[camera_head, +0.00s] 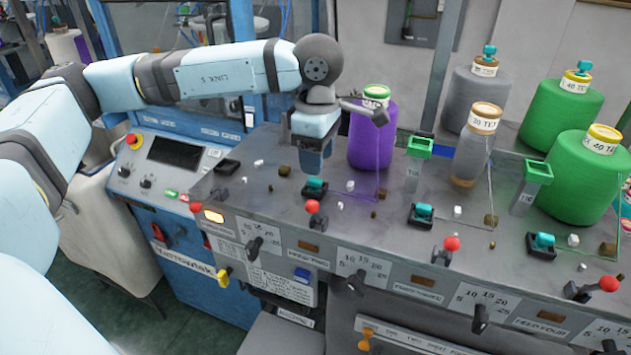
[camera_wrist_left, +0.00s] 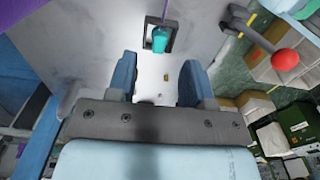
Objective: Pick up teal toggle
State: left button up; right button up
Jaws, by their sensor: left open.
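A teal toggle (camera_head: 315,184) sits in a dark square base on the grey machine top, just below my left gripper (camera_head: 313,165). The left gripper points downward and is empty. In the left wrist view the teal toggle (camera_wrist_left: 160,40) shows beyond the fingertips, near the top middle, and my left gripper (camera_wrist_left: 160,78) has its two blue fingers apart. The toggle is not between the fingers. Two more teal toggles, one in the middle (camera_head: 424,211) and one at the right (camera_head: 543,240), sit in similar bases along the row. My right gripper is not in view.
A purple yarn cone (camera_head: 371,135) stands close to the right of the left gripper. Red-knobbed levers (camera_head: 312,207) line the front edge. Green-topped posts (camera_head: 419,147), grey cones and green cones (camera_head: 575,175) stand further right. Small pale and brown blocks are scattered about.

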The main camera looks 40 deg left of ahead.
aim_at(315, 179)
pick_arm(q)
jog(key=f, duration=0.1)
jog(key=f+p, duration=0.1)
jog(key=f, duration=0.2)
jog(key=shift+s+a+f+p, duration=0.1)
jog(key=shift+a+f+p, duration=0.05)
jog(key=shift+a+p, duration=0.15)
jog(key=shift+d+f, duration=0.1)
jog(key=shift+f, duration=0.15)
jog(key=shift+c, duration=0.8)
jog(key=c, duration=0.7)
